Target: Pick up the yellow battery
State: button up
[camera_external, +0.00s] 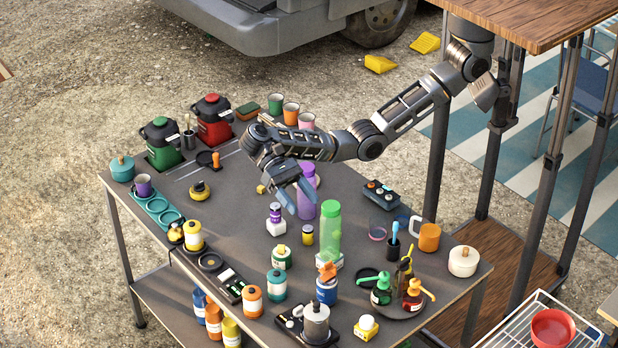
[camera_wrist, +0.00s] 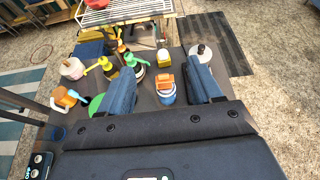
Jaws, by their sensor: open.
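A small upright cylinder with yellow and dark bands, which looks like the yellow battery (camera_external: 307,236), stands on the grey table between the purple-topped item and the green bottle. My gripper (camera_external: 301,202) is open and empty above the table, up and slightly left of the battery in the external view, with its fingers pointing down and to the right. In the wrist view my gripper's two blue fingers (camera_wrist: 163,72) are spread apart. I cannot make out the battery in the wrist view; the gripper body may hide it.
A tall green bottle (camera_external: 330,235) and a purple bottle (camera_external: 307,195) stand close to the battery. A small purple-topped item (camera_external: 275,212) is on its left. A blue jar with an orange top (camera_wrist: 166,95) shows between my fingers.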

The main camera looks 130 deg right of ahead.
jog(key=s+d+f+n+t+h, duration=0.4)
jog(key=s+f+n+t+h, duration=0.35)
jog(key=n, duration=0.25)
jog(key=s+d+r+n+t+h, duration=0.3)
jog(key=s+h, duration=0.1)
jog(key=s, duration=0.3)
jog(key=s+d+r+n+t+h, duration=0.3)
jog(key=s+n, duration=0.1)
jog(key=s, duration=0.2)
send_near(311, 226)
jog(key=shift+b+x, duration=0.3)
jog(key=shift+x, duration=0.7)
jog(key=shift+p+x, duration=0.6)
jog(key=shift+x, duration=3.3)
jog(key=shift+c, duration=0.3)
grip_shut()
